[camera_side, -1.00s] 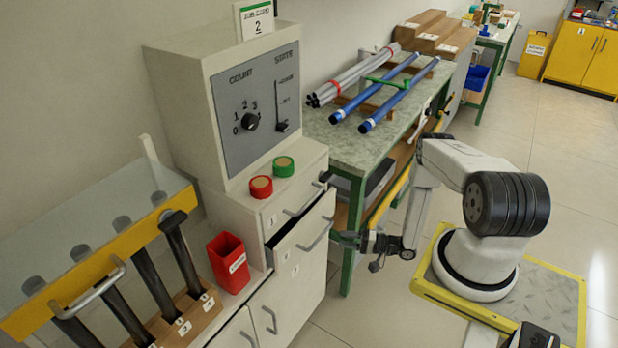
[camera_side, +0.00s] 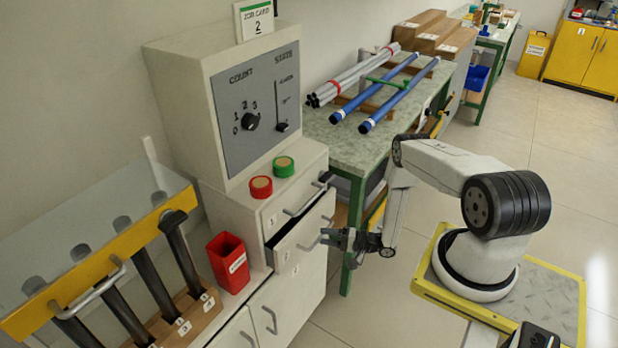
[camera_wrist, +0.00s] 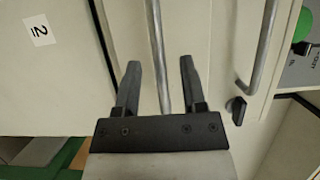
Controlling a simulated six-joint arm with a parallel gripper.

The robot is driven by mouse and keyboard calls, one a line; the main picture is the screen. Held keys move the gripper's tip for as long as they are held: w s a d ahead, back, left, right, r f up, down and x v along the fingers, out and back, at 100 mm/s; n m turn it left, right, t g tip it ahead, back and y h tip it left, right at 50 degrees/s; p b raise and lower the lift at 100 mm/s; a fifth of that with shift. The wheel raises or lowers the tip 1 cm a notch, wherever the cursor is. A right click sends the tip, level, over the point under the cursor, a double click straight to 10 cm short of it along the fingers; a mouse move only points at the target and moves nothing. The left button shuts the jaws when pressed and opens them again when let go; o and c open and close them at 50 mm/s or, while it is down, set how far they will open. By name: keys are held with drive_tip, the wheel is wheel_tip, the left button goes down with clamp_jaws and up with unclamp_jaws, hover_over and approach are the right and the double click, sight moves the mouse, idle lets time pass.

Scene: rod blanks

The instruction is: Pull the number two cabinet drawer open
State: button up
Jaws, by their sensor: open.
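The white cabinet's number two drawer (camera_side: 292,258) sits below the top drawer and stands slightly open, with a dark gap along its top. Its metal bar handle (camera_side: 312,238) is partly hidden by my gripper in the side view. My gripper (camera_side: 328,238) is at the drawer front, by the right part of this handle. In the wrist view, my gripper (camera_wrist: 159,64) is open, and the handle bar (camera_wrist: 156,35) runs between its two black fingers. No finger clearly touches the bar.
A red bin (camera_side: 229,262) stands left. The green-legged workbench (camera_side: 350,150) is just behind my arm.

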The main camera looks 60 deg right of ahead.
drive_tip(key=shift+x, duration=1.05)
clamp_jaws()
idle(0.8)
